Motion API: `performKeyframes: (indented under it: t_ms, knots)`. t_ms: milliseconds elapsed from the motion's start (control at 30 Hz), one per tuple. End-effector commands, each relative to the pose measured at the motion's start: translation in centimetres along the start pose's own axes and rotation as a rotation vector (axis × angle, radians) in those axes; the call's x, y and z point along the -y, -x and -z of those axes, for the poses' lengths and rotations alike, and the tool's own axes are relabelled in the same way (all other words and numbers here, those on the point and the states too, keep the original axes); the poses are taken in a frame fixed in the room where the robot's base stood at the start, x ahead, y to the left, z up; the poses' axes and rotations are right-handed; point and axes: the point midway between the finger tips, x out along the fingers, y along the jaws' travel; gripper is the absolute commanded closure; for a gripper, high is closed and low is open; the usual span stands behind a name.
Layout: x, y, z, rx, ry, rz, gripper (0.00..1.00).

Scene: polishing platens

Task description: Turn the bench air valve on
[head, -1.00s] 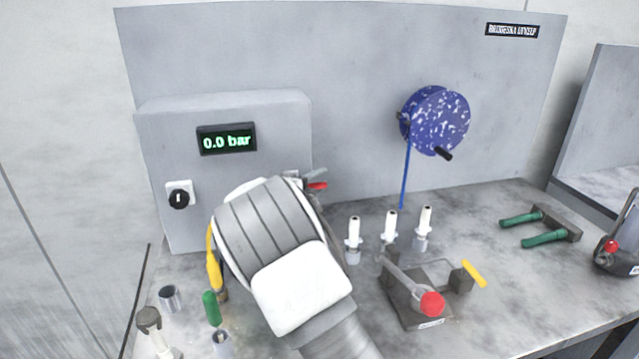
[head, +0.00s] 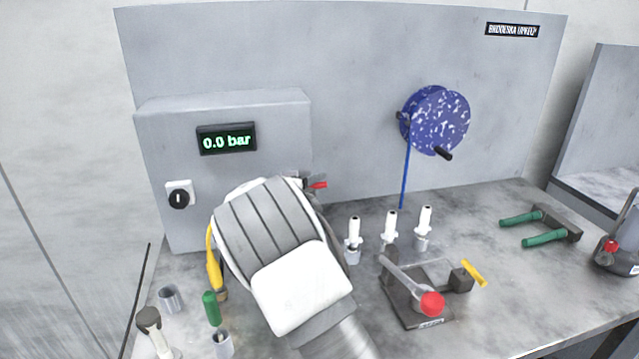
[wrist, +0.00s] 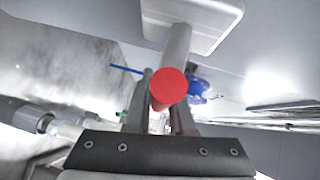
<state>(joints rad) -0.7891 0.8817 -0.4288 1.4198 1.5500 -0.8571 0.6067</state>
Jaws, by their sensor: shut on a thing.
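The bench air valve's red lever (head: 320,185) shows at the right side of the grey box, partly hidden behind my wrist in the head view. In the wrist view its red round end (wrist: 168,86) sits between the fingers, with a grey stem behind it. My gripper (wrist: 163,102) is shut on this red lever. In the head view my fingers are mostly hidden by my wrist. The pressure display (head: 227,140) on the box reads 0.0 bar.
A black knob (head: 179,199) is on the box's left. A yellow-sleeved part (head: 214,270) and a green-handled part (head: 211,308) stand close left of my arm. Several white fittings (head: 390,227) and a red-knobbed clamp (head: 431,304) are to the right. A blue reel (head: 436,120) hangs on the panel.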

Motion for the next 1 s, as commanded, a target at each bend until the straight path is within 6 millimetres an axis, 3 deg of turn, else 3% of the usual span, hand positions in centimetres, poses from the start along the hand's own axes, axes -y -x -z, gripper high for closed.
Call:
performKeyframes:
  t_ms: [767,1000]
  knots:
    - [0.06,0.04,-0.06,0.001,0.0,0.002,1.0]
    - [0.52,0.1,0.01,-0.02,0.076,0.078,1.0]
